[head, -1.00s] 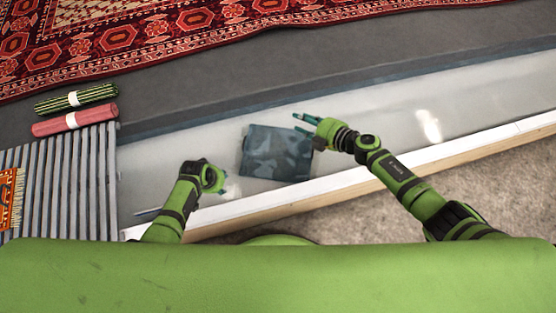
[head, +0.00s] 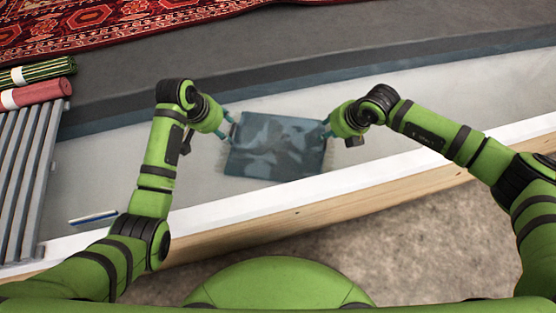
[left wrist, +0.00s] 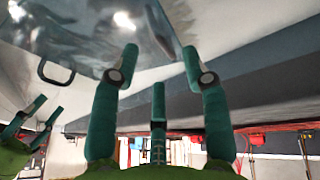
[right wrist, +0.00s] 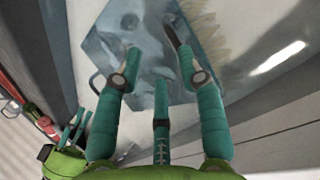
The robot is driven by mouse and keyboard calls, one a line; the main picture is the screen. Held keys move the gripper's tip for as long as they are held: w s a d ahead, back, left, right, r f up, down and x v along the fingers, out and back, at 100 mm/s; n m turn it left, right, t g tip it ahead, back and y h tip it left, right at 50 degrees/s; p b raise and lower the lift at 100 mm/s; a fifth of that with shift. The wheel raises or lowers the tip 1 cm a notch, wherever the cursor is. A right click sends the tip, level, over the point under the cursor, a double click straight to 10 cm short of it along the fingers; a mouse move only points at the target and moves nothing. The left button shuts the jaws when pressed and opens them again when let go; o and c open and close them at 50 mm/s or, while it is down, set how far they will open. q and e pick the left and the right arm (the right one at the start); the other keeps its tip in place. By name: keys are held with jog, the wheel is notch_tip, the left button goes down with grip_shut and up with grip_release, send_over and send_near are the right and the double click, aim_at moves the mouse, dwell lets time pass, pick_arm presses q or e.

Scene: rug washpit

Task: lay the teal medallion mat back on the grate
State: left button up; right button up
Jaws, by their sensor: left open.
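The teal medallion mat (head: 275,147), dark blue-teal with a mottled pattern and pale fringe, lies in the pale pit. My left gripper (head: 232,120) is open at its far left corner; in the left wrist view the mat (left wrist: 85,35) is at the upper left, beyond the fingertips (left wrist: 160,53). My right gripper (head: 326,128) is at its far right corner; in the right wrist view its spread fingertips (right wrist: 160,55) overlap the mat (right wrist: 120,35). Contact is unclear at both corners. The slatted grey grate (head: 22,165) stands at the left.
A pink roll (head: 38,92) and a green-black striped roll (head: 38,70) lie by the grate's far end. A patterned red rug (head: 120,25) lies at the back. A white-topped wooden edge (head: 300,195) bounds the pit in front. A thin blue-white strip (head: 93,218) lies near it.

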aim_at(231, 132)
pick_arm(q)
jog(key=shift+w+d, duration=0.1)
jog(key=shift+w, duration=0.05)
pick_arm(e)
jog(key=shift+w+d+f+h, duration=0.2)
jog(key=shift+d, duration=0.2)
jog(key=shift+w+d+f+h, duration=0.15)
jog(key=shift+d+h, duration=0.05)
jog(key=shift+d, duration=0.15)
jog(key=shift+f, duration=0.1)
pick_arm(q)
jog(key=shift+x, duration=3.55)
pick_arm(e)
jog(key=shift+x, duration=3.5)
pick_arm(q)
jog(key=shift+c, duration=0.4)
pick_arm(e)
jog(key=shift+w, duration=0.1)
jog(key=shift+c, duration=0.4)
pick_arm(q)
jog(key=c, duration=0.7)
pick_arm(e)
jog(key=c, duration=0.7)
pick_arm(q)
grip_shut()
pick_arm(e)
grip_shut()
pick_arm(q)
jog(key=shift+w, duration=0.1)
